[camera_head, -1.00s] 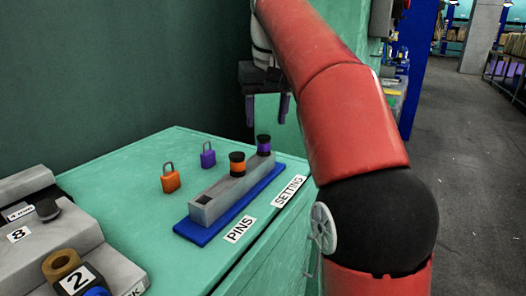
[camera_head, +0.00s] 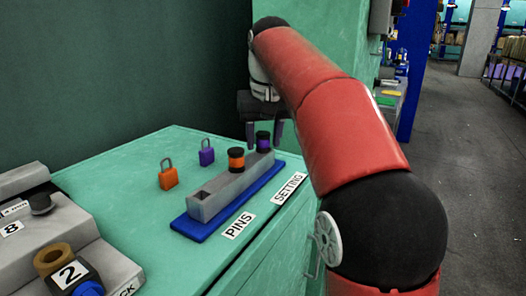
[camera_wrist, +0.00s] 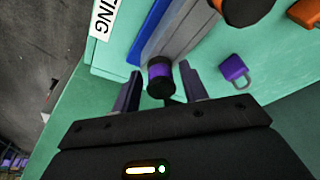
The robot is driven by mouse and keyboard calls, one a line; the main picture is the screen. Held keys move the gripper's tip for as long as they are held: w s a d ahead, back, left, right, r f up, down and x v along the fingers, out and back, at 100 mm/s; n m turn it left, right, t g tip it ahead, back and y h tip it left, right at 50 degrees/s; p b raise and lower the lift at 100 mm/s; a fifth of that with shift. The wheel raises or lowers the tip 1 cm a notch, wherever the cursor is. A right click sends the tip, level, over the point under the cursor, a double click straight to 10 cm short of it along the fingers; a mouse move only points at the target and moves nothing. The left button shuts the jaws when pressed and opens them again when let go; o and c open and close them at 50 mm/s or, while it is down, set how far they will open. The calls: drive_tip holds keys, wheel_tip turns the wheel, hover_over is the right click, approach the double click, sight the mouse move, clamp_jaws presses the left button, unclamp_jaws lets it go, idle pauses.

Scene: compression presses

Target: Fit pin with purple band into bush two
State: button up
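The pin with the purple band (camera_head: 263,141) stands upright at the far end of the grey pin holder (camera_head: 222,190). It has a black top and also shows in the wrist view (camera_wrist: 161,76). My gripper (camera_head: 265,140) is open, with a finger on either side of this pin; in the wrist view, its fingertips (camera_wrist: 158,78) appear apart from it. Bush two is the brown ring (camera_head: 52,257) behind the block marked "2" (camera_head: 70,274) at the lower left, open at the top and empty as far as I can see.
A pin with an orange band (camera_head: 236,160) stands in the same holder, on a blue base (camera_head: 186,228). An orange padlock (camera_head: 168,178) and a purple padlock (camera_head: 206,153) are beside it. A grey fixture marked "8" (camera_head: 12,228) is at the left.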

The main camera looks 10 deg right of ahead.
sight(263, 132)
drive_tip(key=c, duration=0.8)
drive_tip(key=shift+r+p, duration=0.35)
drive_tip(key=shift+r, duration=0.1)
drive_tip(key=shift+p+v, duration=0.65)
drive_tip(key=shift+v, duration=0.15)
drive_tip(key=shift+w+r, duration=0.2)
drive_tip(key=shift+r, duration=1)
drive_tip(key=shift+w+v, duration=0.2)
drive_tip(key=shift+v, duration=0.65)
drive_tip(key=shift+w+v, duration=0.2)
drive_tip(key=shift+v, duration=0.6)
drive_tip(key=shift+r, duration=0.25)
